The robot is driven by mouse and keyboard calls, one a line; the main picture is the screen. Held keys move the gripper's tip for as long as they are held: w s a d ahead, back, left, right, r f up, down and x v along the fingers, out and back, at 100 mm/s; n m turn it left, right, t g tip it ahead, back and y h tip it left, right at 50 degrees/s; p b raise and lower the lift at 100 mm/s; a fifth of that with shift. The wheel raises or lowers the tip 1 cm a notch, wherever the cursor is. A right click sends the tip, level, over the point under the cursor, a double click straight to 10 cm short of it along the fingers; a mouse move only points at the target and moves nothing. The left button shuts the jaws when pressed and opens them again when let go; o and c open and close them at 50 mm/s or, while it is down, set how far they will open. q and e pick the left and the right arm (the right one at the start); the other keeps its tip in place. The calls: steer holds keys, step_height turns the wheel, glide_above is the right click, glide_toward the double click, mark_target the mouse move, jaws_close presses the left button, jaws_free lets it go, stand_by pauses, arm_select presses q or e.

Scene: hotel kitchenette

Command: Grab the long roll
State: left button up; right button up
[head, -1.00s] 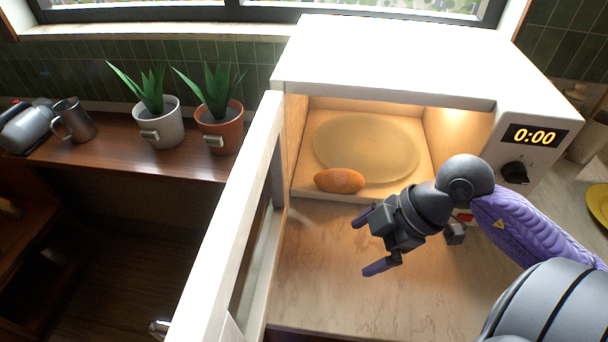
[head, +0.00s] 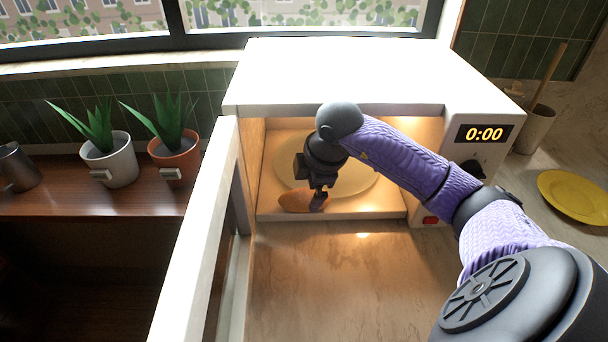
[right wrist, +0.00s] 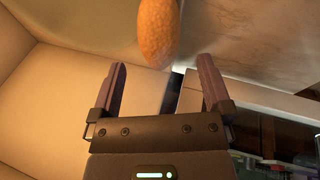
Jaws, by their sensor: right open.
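The long roll (head: 294,203) is an orange-brown loaf lying at the front of the microwave's floor, in front of the round plate (head: 368,185). My right gripper (head: 319,203) reaches inside the open microwave, at the roll's right end in the head view. In the right wrist view the roll (right wrist: 157,30) shows beyond the fingertips, roughly between their lines. The two fingers (right wrist: 160,75) are spread apart with nothing between them. Part of the roll's right end is hidden by the gripper in the head view. My left gripper is not in view.
The white microwave (head: 335,75) has its door (head: 195,235) swung open on the left. Its side walls and ceiling leave little room around my arm. Two potted plants (head: 110,160) stand at left. A yellow plate (head: 575,196) lies on the counter at right.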

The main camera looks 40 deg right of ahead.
mark_target(306, 195)
steer(key=b+x, duration=0.1)
steer(key=x, duration=0.4)
steer(key=shift+f, duration=0.1)
jaws_close()
